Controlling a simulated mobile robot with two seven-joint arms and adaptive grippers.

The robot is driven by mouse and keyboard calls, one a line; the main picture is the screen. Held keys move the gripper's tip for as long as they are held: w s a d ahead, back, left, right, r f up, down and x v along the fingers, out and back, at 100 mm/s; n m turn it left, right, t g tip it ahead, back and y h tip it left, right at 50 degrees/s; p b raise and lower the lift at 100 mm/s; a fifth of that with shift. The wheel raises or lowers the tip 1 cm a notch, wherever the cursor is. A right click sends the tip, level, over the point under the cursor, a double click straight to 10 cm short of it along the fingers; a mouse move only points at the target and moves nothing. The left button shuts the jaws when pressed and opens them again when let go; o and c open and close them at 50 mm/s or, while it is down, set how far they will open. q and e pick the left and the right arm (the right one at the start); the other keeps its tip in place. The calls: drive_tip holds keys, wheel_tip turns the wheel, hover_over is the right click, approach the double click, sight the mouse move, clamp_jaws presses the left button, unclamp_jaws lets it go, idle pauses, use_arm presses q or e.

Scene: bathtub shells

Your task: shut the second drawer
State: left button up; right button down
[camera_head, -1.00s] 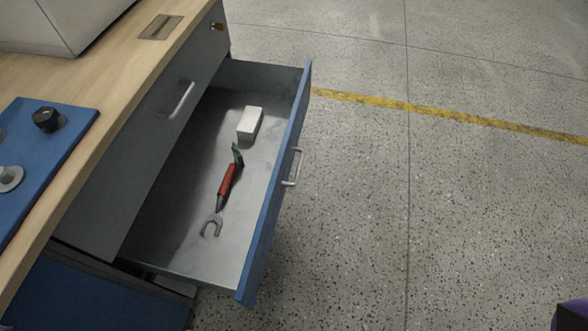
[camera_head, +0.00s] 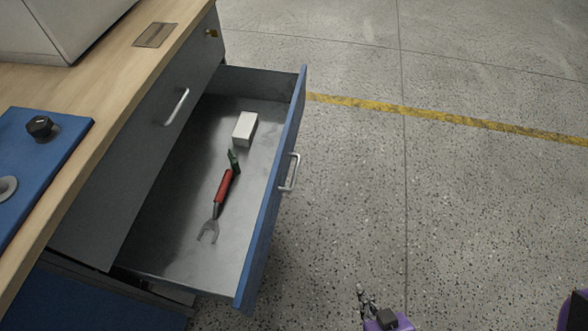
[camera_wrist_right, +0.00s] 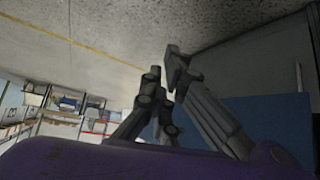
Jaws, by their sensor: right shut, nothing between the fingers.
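The second drawer (camera_head: 272,210) has a blue front with a metal bar handle (camera_head: 290,172) and stands pulled far out below the grey top drawer (camera_head: 140,150), which is shut. Inside the open drawer lie a white block (camera_head: 245,129) and a red-handled fork-ended tool (camera_head: 222,190). My right gripper (camera_head: 362,290) is low in the head view, right of the drawer front and apart from it. In the right wrist view its fingers (camera_wrist_right: 165,75) are shut and empty, with a blue surface (camera_wrist_right: 275,120) behind them at the right. My left gripper is not in view.
The wooden worktop (camera_head: 100,90) is above the drawers, with a blue board (camera_head: 55,160) on it. A second blue front (camera_head: 90,305) shows below the open drawer. Speckled floor (camera_head: 450,210) with a yellow line (camera_head: 430,115) is clear to the right.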

drive_tip(key=w+a+r+m+t+y, duration=0.35)
drive_tip(key=w+r+m, duration=0.3)
drive_tip(key=w, duration=0.45)
drive_tip(key=w+a+r+m+t+y, duration=0.25)
drive_tip(key=w+r+m+y, duration=0.2)
drive_tip(key=w+m, duration=0.4)
drive_tip(key=w+a+n+b, duration=0.1)
drive_tip(key=w+a, duration=0.7)
drive_tip(key=w, duration=0.3)
drive_tip(key=shift+w+a+r+t, duration=0.15)
drive_tip(key=shift+w+r+t, duration=0.05)
drive_tip(key=shift+r+t, duration=0.2)
